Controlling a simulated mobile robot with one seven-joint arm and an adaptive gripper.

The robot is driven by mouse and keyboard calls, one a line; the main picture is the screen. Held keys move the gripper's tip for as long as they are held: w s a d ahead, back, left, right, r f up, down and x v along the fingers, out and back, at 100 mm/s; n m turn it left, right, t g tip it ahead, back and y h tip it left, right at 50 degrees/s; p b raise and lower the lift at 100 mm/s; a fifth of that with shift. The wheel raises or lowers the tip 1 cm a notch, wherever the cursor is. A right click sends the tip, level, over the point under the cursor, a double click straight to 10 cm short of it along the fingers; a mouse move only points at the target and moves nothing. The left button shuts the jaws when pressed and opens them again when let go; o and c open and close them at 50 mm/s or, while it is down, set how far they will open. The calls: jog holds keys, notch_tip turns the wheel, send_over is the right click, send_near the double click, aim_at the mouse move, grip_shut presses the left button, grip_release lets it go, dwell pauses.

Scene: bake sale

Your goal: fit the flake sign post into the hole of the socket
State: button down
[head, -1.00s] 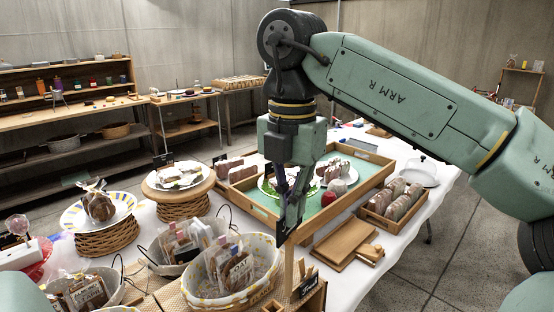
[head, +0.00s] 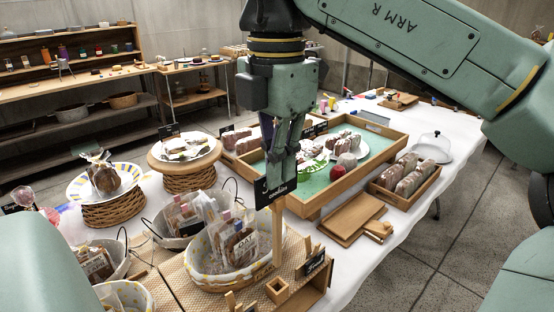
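My gripper (head: 284,172) points down, its fingers closed at the top of the flake sign post. The sign has a black plate (head: 265,194) with pale lettering, partly covered by the fingers, and a pale wooden post (head: 278,232) hanging upright below it. The socket (head: 278,290) is a small square wooden block with a dark hole in its top, near the bottom of the head view. The lower end of the post appears just above the socket and apart from it; depth between them is hard to judge.
A cloth-lined basket (head: 216,275) of bagged goods stands close left of the post. A small black sign (head: 314,263) on a wooden stand is close right. A wooden tray (head: 318,210) with cakes and an apple (head: 347,160) lies behind. Wooden boards (head: 351,217) lie to the right.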

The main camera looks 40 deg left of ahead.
aim_at(277, 197)
jog(key=shift+f+b, duration=1.35)
jog(key=shift+f, duration=1.1)
jog(key=shift+p, duration=0.8)
jog(key=shift+f+b, duration=1.5)
jog(key=shift+f, duration=0.8)
jog(key=c, duration=2.3)
grip_release()
jog(key=shift+f, duration=0.1)
jog(key=o, duration=0.6)
jog(key=shift+r, duration=0.2)
